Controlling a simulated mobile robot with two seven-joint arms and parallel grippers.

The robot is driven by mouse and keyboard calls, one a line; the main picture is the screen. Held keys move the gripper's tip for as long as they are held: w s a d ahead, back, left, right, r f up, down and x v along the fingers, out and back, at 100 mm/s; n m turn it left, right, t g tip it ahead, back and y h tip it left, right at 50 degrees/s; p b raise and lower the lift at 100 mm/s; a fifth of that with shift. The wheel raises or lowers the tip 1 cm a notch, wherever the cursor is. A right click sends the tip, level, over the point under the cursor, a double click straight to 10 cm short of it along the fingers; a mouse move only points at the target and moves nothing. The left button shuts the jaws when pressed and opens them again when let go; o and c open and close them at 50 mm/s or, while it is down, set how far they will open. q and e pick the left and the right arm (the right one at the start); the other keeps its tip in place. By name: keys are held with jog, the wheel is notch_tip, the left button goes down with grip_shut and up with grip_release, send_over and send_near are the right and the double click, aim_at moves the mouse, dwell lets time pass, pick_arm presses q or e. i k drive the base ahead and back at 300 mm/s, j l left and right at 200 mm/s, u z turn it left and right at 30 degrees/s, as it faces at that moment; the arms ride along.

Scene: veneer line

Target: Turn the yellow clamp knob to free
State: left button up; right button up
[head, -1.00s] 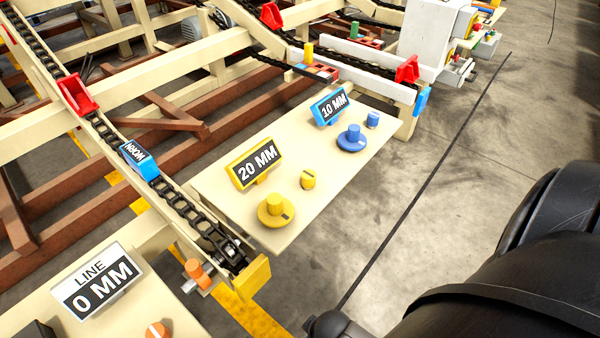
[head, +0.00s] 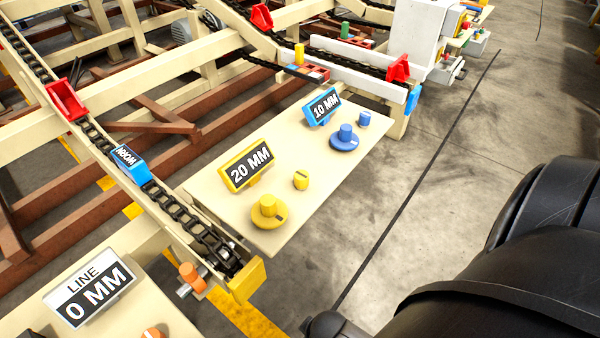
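Two yellow knobs stand on the cream panel (head: 318,180) in the head view. One is a small yellow knob (head: 300,181) with a dark mark on its top. The other is a larger yellow dial (head: 268,212) with a round base, a raised grip and a dark mark at its right edge. A yellow-framed sign reading 20 MM (head: 246,165) stands behind them. I cannot tell from the picture which of the two is the clamp knob. Nothing touches either one. Neither of my grippers is in view.
A blue dial (head: 345,138), a small blue knob (head: 364,118) and a 10 MM sign (head: 322,106) stand farther along the panel. A chain rail with a yellow end block (head: 247,280) runs left of it. Clear concrete floor (head: 430,200) lies right of the panel.

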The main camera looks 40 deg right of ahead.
aim_at(301, 175)
jog(key=z, duration=0.5)
jog(key=k+j+z, duration=0.1)
jog(key=z, duration=0.9)
jog(key=k+z, duration=0.15)
jog(key=z, duration=0.35)
